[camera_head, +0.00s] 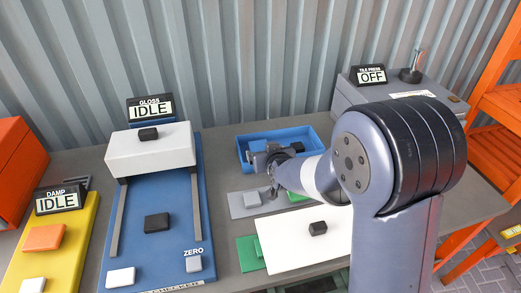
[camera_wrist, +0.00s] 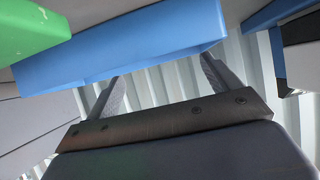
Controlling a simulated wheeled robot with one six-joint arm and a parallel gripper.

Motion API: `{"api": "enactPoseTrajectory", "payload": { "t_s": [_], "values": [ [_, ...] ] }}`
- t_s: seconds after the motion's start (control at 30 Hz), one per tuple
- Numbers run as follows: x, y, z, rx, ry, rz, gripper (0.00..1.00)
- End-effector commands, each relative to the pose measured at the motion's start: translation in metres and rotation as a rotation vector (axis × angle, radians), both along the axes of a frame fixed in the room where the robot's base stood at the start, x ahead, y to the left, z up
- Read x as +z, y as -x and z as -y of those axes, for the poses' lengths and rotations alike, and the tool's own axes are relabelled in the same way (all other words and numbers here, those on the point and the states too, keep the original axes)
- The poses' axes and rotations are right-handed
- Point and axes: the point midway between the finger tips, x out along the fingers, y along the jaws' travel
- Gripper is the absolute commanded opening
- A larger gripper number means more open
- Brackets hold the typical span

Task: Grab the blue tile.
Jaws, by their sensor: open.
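In the head view my gripper (camera_head: 272,184) points down over the bench, just in front of the blue tray. No separate blue tile can be made out there; my gripper and arm cover part of that area.
The blue tray (camera_head: 247,153) holds dark and grey pieces. A green piece (camera_head: 298,196) lies beside my gripper, a grey tile (camera_head: 252,199) to its left. A white board (camera_head: 290,255) carries a black tile (camera_head: 318,228). The gloss machine (camera_head: 150,152) and tile press (camera_head: 345,95) flank this area.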

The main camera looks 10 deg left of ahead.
Motion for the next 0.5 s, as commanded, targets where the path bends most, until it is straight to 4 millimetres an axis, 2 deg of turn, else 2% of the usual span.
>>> {"api": "enactPoseTrajectory", "payload": {
  "t_s": [0.17,0.5],
  "values": [
    [-0.007,-0.007,-0.005,0.0,0.001,-0.003,0.85],
    [-0.028,-0.034,-0.021,0.0,0.0,-0.001,0.85]
  ]
}}
